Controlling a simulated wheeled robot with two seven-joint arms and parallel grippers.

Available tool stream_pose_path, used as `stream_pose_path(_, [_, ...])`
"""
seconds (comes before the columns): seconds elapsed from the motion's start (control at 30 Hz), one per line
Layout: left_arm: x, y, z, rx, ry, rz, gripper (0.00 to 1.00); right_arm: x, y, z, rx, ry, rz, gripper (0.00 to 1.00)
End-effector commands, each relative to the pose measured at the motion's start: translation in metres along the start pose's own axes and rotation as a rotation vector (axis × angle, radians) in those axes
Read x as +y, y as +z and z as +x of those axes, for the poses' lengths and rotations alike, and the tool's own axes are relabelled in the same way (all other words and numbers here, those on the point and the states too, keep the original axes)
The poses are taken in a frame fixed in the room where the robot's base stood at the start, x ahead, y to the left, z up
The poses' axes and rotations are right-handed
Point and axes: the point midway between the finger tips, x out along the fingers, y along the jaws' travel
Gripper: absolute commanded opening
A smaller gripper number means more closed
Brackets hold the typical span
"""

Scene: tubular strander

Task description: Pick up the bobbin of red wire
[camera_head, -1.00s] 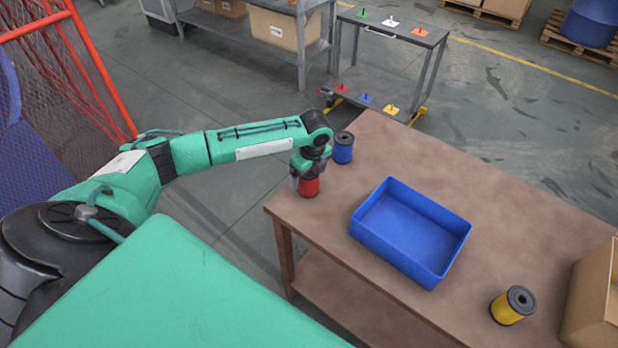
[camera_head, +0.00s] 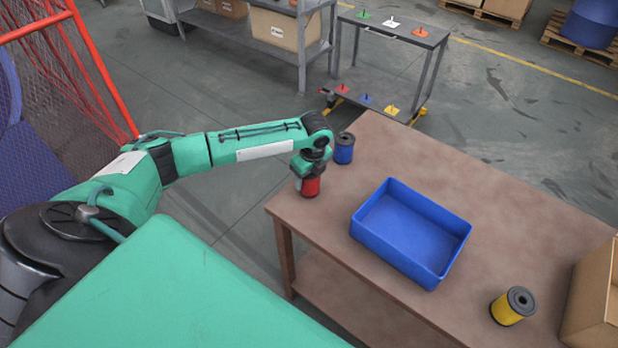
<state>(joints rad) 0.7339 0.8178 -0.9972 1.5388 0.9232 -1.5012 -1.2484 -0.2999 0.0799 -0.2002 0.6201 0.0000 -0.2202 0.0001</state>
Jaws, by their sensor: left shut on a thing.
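The bobbin of red wire (camera_head: 311,187) is at the left corner of the brown table. My left gripper (camera_head: 309,173) is over it from above and shut on it, hiding its top. The bobbin is upright; I cannot tell whether its base touches the table. My right gripper is not in view.
A bobbin of blue wire (camera_head: 343,149) stands close behind the red one. An open blue tray (camera_head: 448,262) is on the table (camera_head: 500,220), with a bobbin of yellow wire (camera_head: 508,311) and a cardboard box (camera_head: 590,300) to its right. A grey cart (camera_head: 400,35) stands behind.

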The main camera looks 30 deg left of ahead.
Motion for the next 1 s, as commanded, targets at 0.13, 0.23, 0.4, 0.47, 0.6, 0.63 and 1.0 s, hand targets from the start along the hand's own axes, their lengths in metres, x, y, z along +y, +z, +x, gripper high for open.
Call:
stream_pose_path(0.13, [-0.001,0.002,-0.016,0.000,-0.005,0.000,0.28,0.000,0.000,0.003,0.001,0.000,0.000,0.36])
stream_pose_path(0.23, [-0.002,0.005,-0.035,-0.001,-0.007,0.000,0.28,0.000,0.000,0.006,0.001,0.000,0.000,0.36])
stream_pose_path(0.4, [-0.002,0.010,-0.080,-0.001,-0.008,0.001,0.28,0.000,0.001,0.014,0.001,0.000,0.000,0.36])
stream_pose_path(0.47, [-0.002,0.013,-0.099,-0.002,-0.008,-0.001,0.28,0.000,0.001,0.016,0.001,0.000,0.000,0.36])
stream_pose_path(0.6, [-0.002,0.017,-0.138,-0.001,-0.008,-0.001,0.28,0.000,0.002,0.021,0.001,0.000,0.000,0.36])
stream_pose_path(0.63, [-0.001,0.018,-0.144,-0.002,-0.007,-0.001,0.28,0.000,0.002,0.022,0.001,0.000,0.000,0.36])
stream_pose_path(1.0, [-0.001,0.024,-0.193,0.000,-0.002,0.000,0.28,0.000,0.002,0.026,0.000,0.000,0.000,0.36])
